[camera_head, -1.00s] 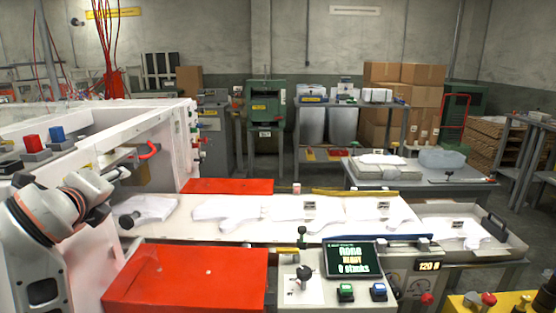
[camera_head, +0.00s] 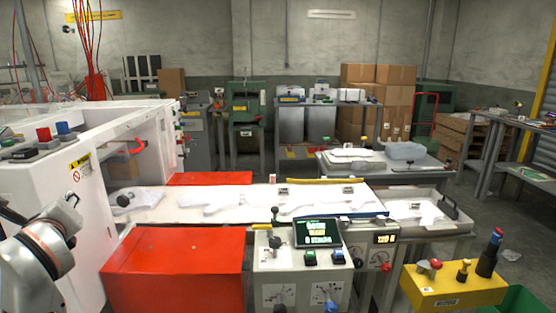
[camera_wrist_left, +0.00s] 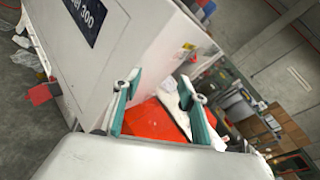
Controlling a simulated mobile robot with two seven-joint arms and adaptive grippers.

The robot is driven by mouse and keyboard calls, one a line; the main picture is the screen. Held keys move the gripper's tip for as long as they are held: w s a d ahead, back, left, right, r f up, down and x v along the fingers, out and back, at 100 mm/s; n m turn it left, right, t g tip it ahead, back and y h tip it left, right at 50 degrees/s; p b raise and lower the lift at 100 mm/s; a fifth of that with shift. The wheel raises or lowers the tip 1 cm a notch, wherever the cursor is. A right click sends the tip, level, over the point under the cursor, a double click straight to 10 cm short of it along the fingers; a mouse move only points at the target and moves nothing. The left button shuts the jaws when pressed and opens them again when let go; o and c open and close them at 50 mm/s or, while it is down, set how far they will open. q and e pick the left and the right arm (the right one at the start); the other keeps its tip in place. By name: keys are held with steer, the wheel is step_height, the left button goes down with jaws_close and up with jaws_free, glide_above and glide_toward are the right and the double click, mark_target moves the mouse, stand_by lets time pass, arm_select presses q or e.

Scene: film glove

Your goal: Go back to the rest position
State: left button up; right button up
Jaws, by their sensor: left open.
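My left arm shows at the lower left of the head view, beside the white machine (camera_head: 120,165); its gripper is outside that view. In the left wrist view, which is tilted, my left gripper (camera_wrist_left: 160,90) has its two teal fingers spread apart with nothing between them. Behind the fingers lie the red cover (camera_wrist_left: 152,120) and the white machine's side (camera_wrist_left: 120,45). My right gripper is in neither view.
A white conveyor table (camera_head: 165,212) bears several white film gloves. In front stand a red box (camera_head: 180,270), a control panel (camera_head: 300,285) with a lit screen, and a yellow button box (camera_head: 450,288).

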arm_select(q)
steer(key=s+a+m+g+y+p, duration=0.1)
steer(key=s+a+m+y, duration=0.25)
steer(key=s+y, duration=0.3)
steer(key=d+r+m+t+y, duration=0.15)
steer(key=d+m+t, duration=0.3)
steer(key=m, duration=0.45)
steer(key=s+d+f+m+t+h+p, duration=0.3)
steer(key=d+f+m+h, duration=1.85)
steer(key=m, duration=0.95)
steer(key=s+d+f+m+g, duration=0.1)
steer(key=s+f+m+g, duration=0.2)
steer(key=s+f, duration=0.2)
steer(key=s+d+f+m+g+y, duration=0.1)
steer(key=s+f, duration=0.5)
steer(key=f, duration=0.6)
steer(key=s+d+f+m+g, duration=0.3)
steer(key=s+f+m+g, duration=0.2)
steer(key=f, duration=0.3)
steer(key=shift+s+d+f+m, duration=0.2)
steer(key=shift+s+f+m, duration=0.05)
steer(key=shift+f+m, duration=0.1)
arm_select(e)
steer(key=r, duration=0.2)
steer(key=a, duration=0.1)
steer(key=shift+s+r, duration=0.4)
